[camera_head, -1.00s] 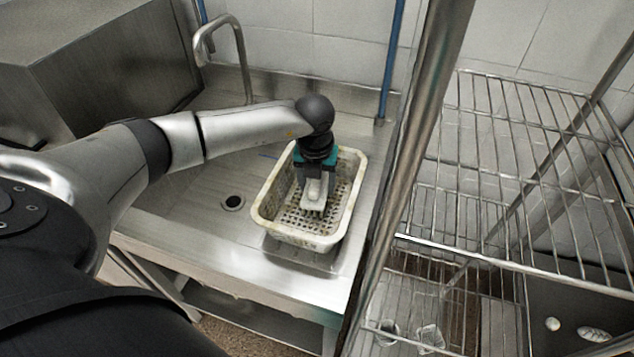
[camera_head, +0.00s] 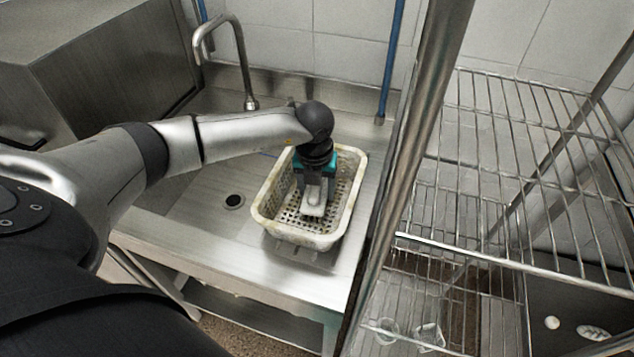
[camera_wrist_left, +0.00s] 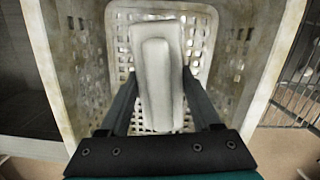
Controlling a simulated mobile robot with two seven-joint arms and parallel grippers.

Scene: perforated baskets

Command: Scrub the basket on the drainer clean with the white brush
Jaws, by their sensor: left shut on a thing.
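The perforated basket (camera_head: 345,225) is cream-white with brownish stains and sits on the steel sink top, its open side up. My left gripper (camera_head: 315,196) reaches down into it and is shut on the white brush (camera_head: 313,209). In the left wrist view the brush (camera_wrist_left: 157,80) lies between the two dark fingers, over the basket's perforated floor. The basket walls (camera_wrist_left: 57,60) show dark stains there. The bristles are hidden beneath the brush, so contact with the floor cannot be told. My right gripper is not in view.
A curved faucet (camera_head: 240,60) stands behind my left arm. A drain hole (camera_head: 233,201) lies left of the basket. A steel post (camera_head: 405,150) and wire rack (camera_head: 540,170) stand close on the right. The sink top left of the basket is clear.

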